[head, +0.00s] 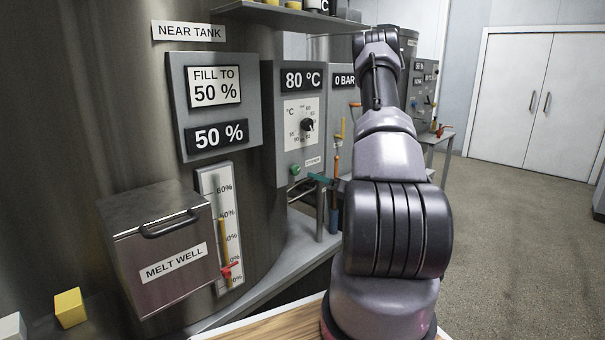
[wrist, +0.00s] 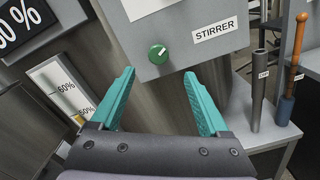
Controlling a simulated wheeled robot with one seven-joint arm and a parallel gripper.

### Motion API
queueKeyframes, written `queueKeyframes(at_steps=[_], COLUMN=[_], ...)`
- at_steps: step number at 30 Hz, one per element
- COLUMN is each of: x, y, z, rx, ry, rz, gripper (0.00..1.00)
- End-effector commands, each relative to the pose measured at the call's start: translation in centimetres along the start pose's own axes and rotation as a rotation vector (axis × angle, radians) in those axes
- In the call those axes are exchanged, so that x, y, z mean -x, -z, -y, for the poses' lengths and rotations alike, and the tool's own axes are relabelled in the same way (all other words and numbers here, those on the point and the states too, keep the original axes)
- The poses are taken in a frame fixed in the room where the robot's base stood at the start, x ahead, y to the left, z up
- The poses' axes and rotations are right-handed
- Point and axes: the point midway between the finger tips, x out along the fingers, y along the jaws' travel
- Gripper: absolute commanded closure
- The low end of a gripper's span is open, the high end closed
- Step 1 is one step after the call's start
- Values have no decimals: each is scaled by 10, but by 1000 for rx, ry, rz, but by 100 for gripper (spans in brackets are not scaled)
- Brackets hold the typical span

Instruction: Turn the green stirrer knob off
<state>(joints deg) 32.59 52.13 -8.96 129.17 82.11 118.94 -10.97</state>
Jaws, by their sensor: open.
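The green stirrer knob (wrist: 158,54) is on the lower part of a grey control panel (wrist: 178,73), left of a STIRRER label (wrist: 214,31) in the wrist view. A light mark shows on its face, pointing toward the upper right. In the head view the knob (head: 295,170) is small, below the temperature dial. My gripper (wrist: 160,98) is open and empty, its two teal fingers spread below and to either side of the knob, apart from it. In the head view my arm hides most of the gripper; a teal finger (head: 320,179) shows just right of the knob.
A black dial (head: 307,125) sits on the same panel under the 80 °C display. A grey tube (wrist: 258,90) and a wooden-handled tool (wrist: 293,70) stand upright on the ledge at right. The melt well box (head: 160,245) and level gauge are at left.

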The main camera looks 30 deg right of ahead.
Motion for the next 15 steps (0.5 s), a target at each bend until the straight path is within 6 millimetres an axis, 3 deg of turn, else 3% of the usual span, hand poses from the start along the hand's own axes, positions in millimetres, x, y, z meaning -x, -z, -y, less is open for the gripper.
queueKeyframes(at_steps=[15], x=[-88], y=[0], z=[-3], rx=[4], ry=[-8], rz=[-4], gripper=[21])
